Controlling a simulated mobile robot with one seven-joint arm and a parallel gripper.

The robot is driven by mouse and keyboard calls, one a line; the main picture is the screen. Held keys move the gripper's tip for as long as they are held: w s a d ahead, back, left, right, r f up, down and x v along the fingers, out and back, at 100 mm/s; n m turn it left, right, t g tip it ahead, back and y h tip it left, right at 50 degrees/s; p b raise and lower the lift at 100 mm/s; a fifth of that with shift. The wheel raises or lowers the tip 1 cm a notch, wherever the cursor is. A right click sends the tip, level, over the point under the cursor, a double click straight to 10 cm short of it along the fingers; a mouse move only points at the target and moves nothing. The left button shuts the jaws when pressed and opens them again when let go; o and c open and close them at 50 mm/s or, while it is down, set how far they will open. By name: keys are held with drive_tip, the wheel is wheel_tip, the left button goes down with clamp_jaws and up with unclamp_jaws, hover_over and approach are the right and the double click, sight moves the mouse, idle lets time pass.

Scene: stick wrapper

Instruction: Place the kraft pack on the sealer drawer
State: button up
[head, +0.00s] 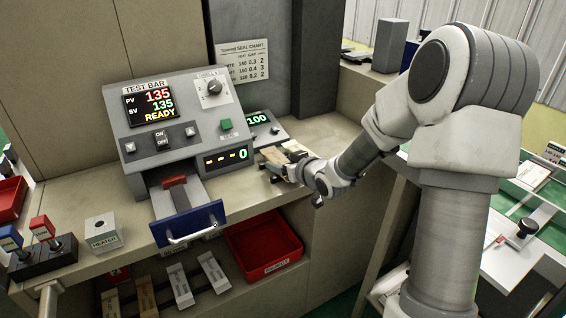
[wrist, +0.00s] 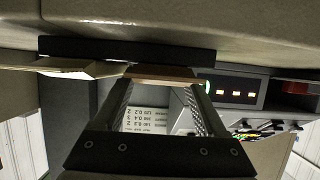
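The sealer (head: 185,120) is a grey machine reading "READY" in the head view. Its drawer (head: 185,205), with a blue front and a red block at the back, is pulled out. My gripper (head: 276,160) is right of the sealer, low by a small unit reading "100". Its fingers (wrist: 163,85) are wide apart in the wrist view. A tan piece, apparently the kraft pack (wrist: 165,74), shows across the fingertips; whether they touch it is unclear. A pale tan piece also shows by my gripper in the head view (head: 297,147), partly hidden.
The small unit (head: 262,124) stands against the sealer's right side. A red bin (head: 262,247) and several strips lie on the shelf below. Counter right of my gripper looks clear.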

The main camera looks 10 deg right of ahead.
drive_tip(key=shift+o, duration=1)
